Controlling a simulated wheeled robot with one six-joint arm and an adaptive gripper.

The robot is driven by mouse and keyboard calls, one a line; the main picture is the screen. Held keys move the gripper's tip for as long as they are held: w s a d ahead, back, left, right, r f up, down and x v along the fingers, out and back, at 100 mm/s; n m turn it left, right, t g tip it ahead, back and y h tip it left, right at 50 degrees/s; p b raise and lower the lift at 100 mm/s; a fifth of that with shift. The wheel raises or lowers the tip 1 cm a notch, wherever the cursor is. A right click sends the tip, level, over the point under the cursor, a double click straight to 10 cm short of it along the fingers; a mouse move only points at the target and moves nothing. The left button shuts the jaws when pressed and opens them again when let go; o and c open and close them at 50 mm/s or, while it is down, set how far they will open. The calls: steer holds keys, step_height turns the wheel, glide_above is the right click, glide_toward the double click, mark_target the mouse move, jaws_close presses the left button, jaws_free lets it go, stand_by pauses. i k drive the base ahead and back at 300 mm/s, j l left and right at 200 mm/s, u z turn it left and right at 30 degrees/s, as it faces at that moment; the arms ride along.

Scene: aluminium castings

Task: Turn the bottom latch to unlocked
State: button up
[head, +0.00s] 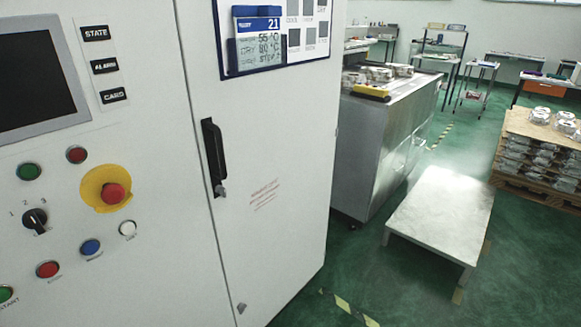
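A tall white cabinet door (285,130) stands in the middle of the head view. Low on the door, near its left edge, is a small grey metal latch (241,308), close to the bottom of the picture. It looks slightly tilted, but it is too small to tell whether it is locked or unlocked. Higher on the same edge is a black upright handle (214,155) with a small metal piece (220,190) at its lower end. The door looks shut. My gripper is not in view.
A control panel (60,165) with a screen, buttons and a red emergency stop (113,193) is on the left. A low metal platform (440,213) stands on the green floor. A steel bench (375,150) and stacked castings (535,155) stand farther back.

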mark_target(241, 307)
steer(key=i+l+u, duration=0.3)
steer(key=i, duration=0.2)
steer(key=i+l+u, duration=0.3)
steer(key=i+l, duration=0.15)
